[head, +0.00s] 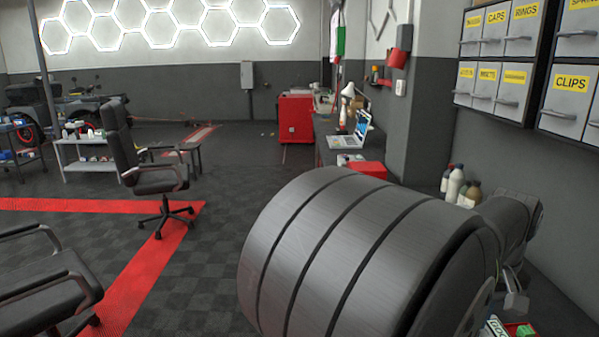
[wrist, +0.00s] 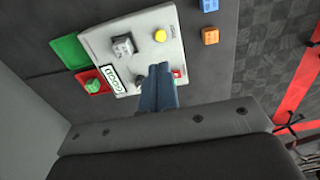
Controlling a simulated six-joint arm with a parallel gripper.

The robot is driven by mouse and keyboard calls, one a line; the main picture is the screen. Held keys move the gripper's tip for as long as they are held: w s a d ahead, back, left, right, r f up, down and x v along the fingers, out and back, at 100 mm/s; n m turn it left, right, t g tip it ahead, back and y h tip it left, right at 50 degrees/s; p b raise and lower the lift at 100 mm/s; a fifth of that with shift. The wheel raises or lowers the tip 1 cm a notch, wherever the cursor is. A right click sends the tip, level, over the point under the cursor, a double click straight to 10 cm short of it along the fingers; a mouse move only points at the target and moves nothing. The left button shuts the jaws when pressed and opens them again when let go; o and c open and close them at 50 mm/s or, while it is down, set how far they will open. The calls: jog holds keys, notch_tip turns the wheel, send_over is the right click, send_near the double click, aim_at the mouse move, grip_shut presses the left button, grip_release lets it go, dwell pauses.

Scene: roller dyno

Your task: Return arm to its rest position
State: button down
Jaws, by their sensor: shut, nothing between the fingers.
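My gripper (wrist: 159,70) shows in the wrist view as two blue-grey fingers pressed together, with nothing between them. It is over the light grey panel (wrist: 146,30), in front of that panel's lower part; I cannot tell whether it touches. The panel bears a yellow round button (wrist: 160,35), a grey switch block (wrist: 123,46) and a label reading GOOD (wrist: 111,78). The fingers partly hide a small red part (wrist: 177,74) and a dark knob beside it.
A green tray (wrist: 69,51) and a red tray holding a green piece (wrist: 92,85) lie left of the panel. An orange block (wrist: 210,36) and a blue block (wrist: 208,5) lie right. The large grey roller (head: 340,250) fills the head view's foreground. Labelled drawers (head: 500,45) hang at right.

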notch_tip(320, 180, up, 6)
jog(key=s+d+f+m, duration=0.2)
jog(key=d+f+m, duration=0.2)
jog(key=f, duration=0.1)
jog(key=shift+d+h, duration=0.2)
jog(key=shift+h, duration=0.2)
jog(key=c, duration=2.2)
grip_release()
jog(key=c, duration=1.8)
grip_release()
jog(key=shift+w+r, duration=0.1)
jog(key=shift+w, duration=0.15)
jog(key=o, duration=1.8)
jog(key=w+a+r+n, duration=0.3)
jog(key=w+a+r, duration=0.1)
jog(key=w, duration=0.6)
jog(key=shift+a+n+y, duration=0.2)
jog(key=shift+n+y, duration=0.2)
jog(key=f, duration=0.9)
jog(key=shift+w+a+f, duration=0.1)
jog(key=shift+w+f, duration=0.15)
jog(key=shift+f, duration=0.05)
jog(key=shift+r, duration=0.15)
